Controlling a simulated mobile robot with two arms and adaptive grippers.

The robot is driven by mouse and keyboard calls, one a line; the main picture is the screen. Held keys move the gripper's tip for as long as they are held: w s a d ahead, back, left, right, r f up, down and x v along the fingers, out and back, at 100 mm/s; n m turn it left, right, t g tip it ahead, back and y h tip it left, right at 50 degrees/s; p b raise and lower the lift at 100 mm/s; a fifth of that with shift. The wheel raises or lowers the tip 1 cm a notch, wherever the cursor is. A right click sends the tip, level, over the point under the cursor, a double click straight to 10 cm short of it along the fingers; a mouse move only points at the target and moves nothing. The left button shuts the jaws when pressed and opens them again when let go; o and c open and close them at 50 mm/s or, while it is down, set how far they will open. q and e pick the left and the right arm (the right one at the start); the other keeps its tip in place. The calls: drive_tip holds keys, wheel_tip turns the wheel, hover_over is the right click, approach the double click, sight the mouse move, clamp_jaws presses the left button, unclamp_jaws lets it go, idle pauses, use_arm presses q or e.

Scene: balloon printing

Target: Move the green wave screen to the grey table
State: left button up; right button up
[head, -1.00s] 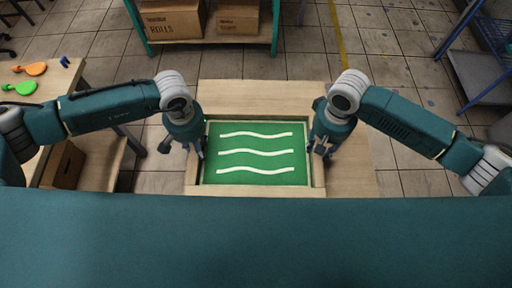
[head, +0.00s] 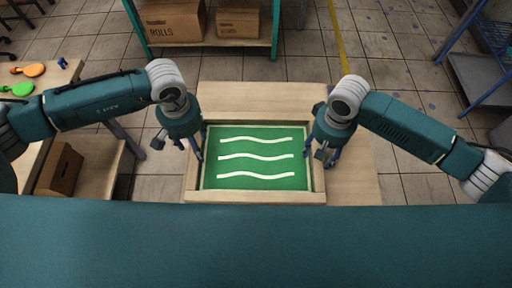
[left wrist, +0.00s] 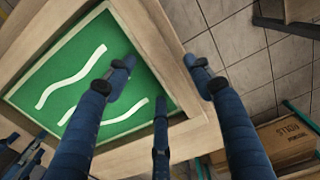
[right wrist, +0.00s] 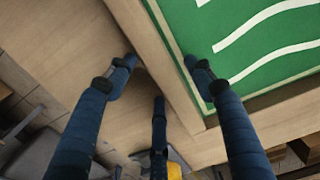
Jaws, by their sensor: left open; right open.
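The green wave screen (head: 255,158) is a wooden-framed green panel with three white wavy lines. It lies on a light wooden table (head: 250,95) in front of me, and parts of it show in the left wrist view (left wrist: 70,65) and the right wrist view (right wrist: 240,30). My left gripper (head: 197,150) is open at the screen's left side, its fingers spread on either side of the frame. My right gripper (head: 322,152) is open at the right side, its fingers likewise straddling the frame edge. I cannot tell whether any finger touches the frame. No grey table is clearly identifiable.
A shelf with cardboard boxes (head: 173,20) stands at the back. A blue metal rack with a grey shelf (head: 480,80) is at the right. Tiled floor lies between.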

drive_tip(key=shift+r, duration=0.2)
use_arm(q)
wheel_tip(320, 180, up, 7)
use_arm(e)
wheel_tip(320, 180, up, 12)
drive_tip(key=shift+f, duration=0.2)
idle(0.7)
